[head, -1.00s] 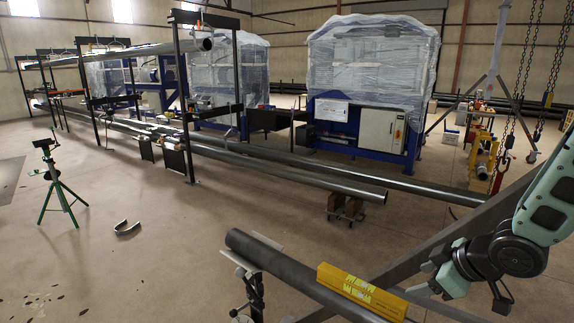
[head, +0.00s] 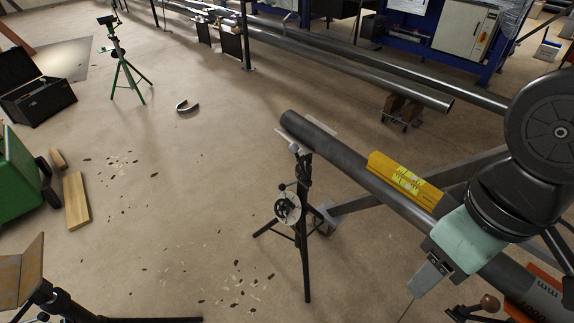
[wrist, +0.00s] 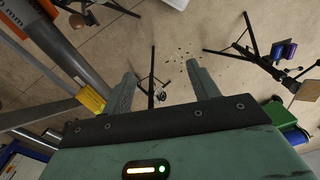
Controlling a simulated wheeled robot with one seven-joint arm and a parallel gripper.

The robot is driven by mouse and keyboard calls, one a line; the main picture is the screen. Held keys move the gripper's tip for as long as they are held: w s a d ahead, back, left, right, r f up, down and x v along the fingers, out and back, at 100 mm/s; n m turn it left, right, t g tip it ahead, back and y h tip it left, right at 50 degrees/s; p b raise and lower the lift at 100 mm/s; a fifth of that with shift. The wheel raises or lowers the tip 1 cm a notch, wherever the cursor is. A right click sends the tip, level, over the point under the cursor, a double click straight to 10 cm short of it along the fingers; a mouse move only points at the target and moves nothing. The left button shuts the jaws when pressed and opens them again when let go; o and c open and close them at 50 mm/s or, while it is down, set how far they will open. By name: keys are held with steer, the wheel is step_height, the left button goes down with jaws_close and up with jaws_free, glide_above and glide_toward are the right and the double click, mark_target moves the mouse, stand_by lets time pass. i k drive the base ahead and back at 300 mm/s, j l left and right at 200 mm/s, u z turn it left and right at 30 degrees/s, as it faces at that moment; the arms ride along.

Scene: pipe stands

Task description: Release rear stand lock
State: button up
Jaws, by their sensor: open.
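A black tripod stand (head: 302,215) holds up the far end of a dark pipe (head: 340,155). A pale round disc (head: 288,207) is on its column; I cannot tell whether this is the lock. A second stand shows partly at the lower right, with a brown knob (head: 490,302). I cannot tell which stand is the rear one. My gripper (head: 422,292) is beside the pipe, right of the tripod stand and apart from its disc. In the wrist view my gripper (wrist: 163,80) is open and empty, with the tripod stand (wrist: 152,88) beyond its fingers.
A yellow level (head: 405,182) sits on the pipe. Another stand with a tilted plate (head: 22,275) is at the lower left, near a green box (head: 15,170) and wooden boards (head: 76,200). A green tripod (head: 122,65) stands farther back.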

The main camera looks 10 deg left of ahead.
mark_target(282, 187)
steer(key=i+j, duration=0.1)
steer(key=j, duration=0.3)
steer(key=i+j, duration=0.15)
steer(key=j, duration=0.25)
steer(key=i+j, duration=0.1)
steer(key=j, duration=0.3)
steer(key=i+j, duration=0.1)
steer(key=j, duration=0.3)
steer(key=i+j, duration=0.15)
steer(key=j, duration=0.25)
